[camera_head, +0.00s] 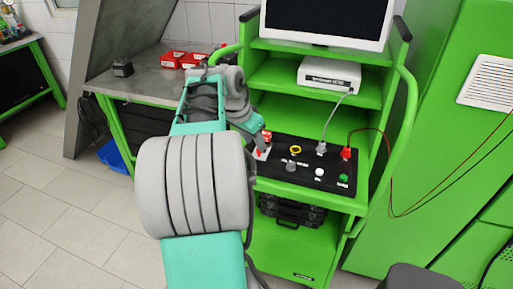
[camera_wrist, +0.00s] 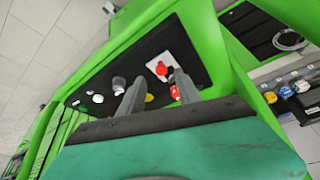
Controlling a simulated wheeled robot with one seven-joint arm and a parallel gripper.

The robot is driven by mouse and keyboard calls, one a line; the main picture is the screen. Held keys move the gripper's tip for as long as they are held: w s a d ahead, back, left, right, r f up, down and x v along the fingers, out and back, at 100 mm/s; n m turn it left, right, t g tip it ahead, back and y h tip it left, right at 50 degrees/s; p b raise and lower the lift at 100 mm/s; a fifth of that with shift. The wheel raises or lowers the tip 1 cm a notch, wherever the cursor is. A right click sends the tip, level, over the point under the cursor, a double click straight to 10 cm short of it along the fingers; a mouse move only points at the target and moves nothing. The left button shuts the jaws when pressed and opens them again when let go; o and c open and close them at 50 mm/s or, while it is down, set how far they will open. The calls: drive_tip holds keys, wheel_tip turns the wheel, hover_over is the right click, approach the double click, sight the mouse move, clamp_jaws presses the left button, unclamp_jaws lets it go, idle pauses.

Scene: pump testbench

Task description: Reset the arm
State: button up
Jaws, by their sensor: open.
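My arm reaches up from the bottom of the head view, bent over toward the green cart. My gripper (camera_wrist: 155,83) is open, with its two grey fingers apart and nothing held between them. In the head view it is partly hidden by my arm, at the left end of the black control panel (camera_head: 275,178). In the wrist view the fingers point at the panel, near a red switch (camera_wrist: 161,70) on a white plate. I cannot tell whether a finger touches it.
The panel carries a yellow ring (camera_head: 295,149), a green button (camera_head: 343,178) and a red plug (camera_head: 346,153) with cables. Above are a white device (camera_head: 329,74) and a monitor (camera_head: 327,20). A green cabinet (camera_head: 440,130) stands right; a workbench (camera_head: 150,85) stands left. Floor is clear at lower left.

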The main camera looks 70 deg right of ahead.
drive_tip(key=shift+v, duration=1.8)
